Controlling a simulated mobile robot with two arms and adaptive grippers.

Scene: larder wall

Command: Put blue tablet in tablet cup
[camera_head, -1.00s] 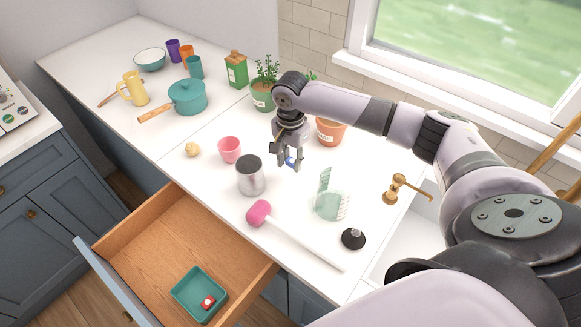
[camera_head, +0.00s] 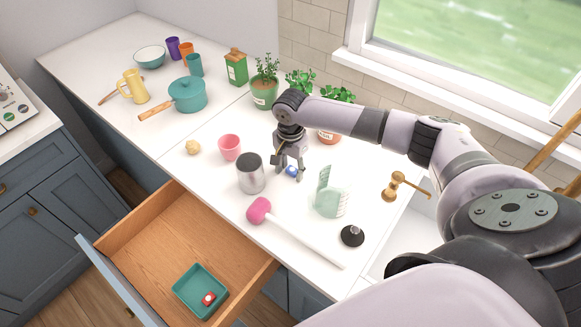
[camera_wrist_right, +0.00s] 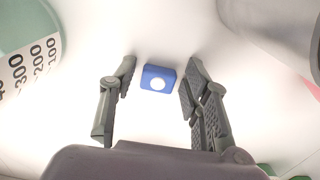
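The blue tablet (camera_head: 292,170) is a small blue block with a round white spot. It shows on the white counter beneath my right gripper (camera_head: 289,174). In the right wrist view, the blue tablet (camera_wrist_right: 158,78) lies between the fingertips of the right gripper (camera_wrist_right: 158,80), with a gap on each side. That gripper is open. A pink cup (camera_head: 230,148) and a grey metal cup (camera_head: 250,176) stand left of it; I cannot tell which container is the tablet cup. My left gripper is out of view.
An open wooden drawer (camera_head: 165,245) holds a teal tray (camera_head: 183,281) with a red block (camera_head: 208,299). Potted plants (camera_head: 263,88) stand behind.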

